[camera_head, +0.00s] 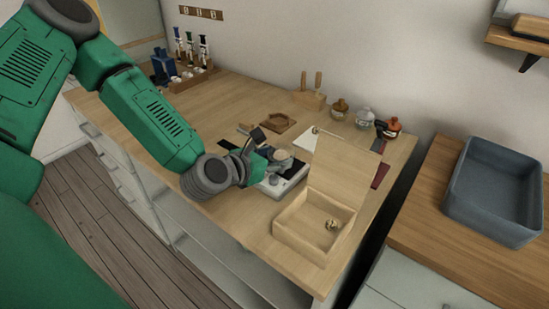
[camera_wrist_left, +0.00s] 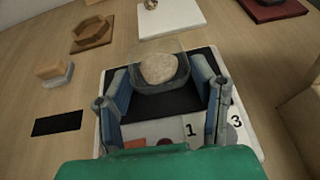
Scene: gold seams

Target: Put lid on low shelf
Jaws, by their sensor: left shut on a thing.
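My left gripper (camera_head: 264,160) is over the workbench, above a white tray with a dark pad (camera_head: 290,180). In the left wrist view its blue-grey fingers (camera_wrist_left: 162,88) stand either side of a clear, rounded piece holding a beige disc (camera_wrist_left: 158,68), and they are shut on it. This piece may be the lid; I cannot tell for sure. The tray shows the numbers 1 and 3 (camera_wrist_left: 238,125). An open lower shelf (camera_head: 215,258) shows beneath the bench top at its front. My right gripper is not in view.
A wooden box (camera_head: 288,243) with its hinged cover raised stands at the bench's near right, a small gold thing inside. Several small jars (camera_head: 365,118) stand at the back. A grey basin (camera_head: 490,220) is on the right counter. The bench's left-middle is mostly clear.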

